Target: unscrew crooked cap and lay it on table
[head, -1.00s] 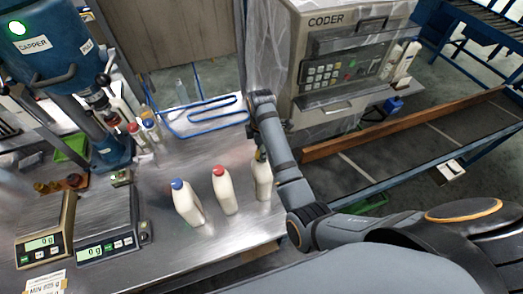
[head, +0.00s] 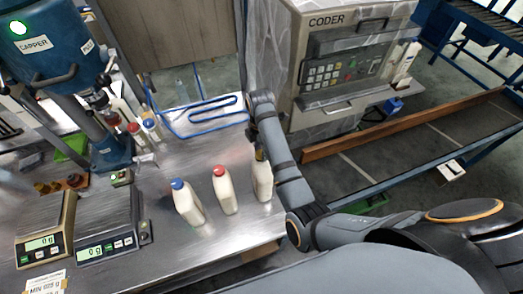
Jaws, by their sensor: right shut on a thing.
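Three white bottles stand upright on the steel table (head: 160,262): one with a blue cap (head: 178,184), one with a red cap (head: 219,171), and a rightmost bottle (head: 263,184). My right gripper (head: 260,155) is at the top of the rightmost bottle, partly behind my forearm. It is shut on what seems to be that bottle's cap. The cap is mostly hidden, so its colour and tilt cannot be told. My left gripper is not in view.
Two scales (head: 107,250) stand at the left, beside the blue capper (head: 42,45). Small capped bottles (head: 150,125) and a blue wire rack (head: 203,119) are at the back. The coder machine (head: 345,60) is behind my right arm. Bare table lies in front of the bottles.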

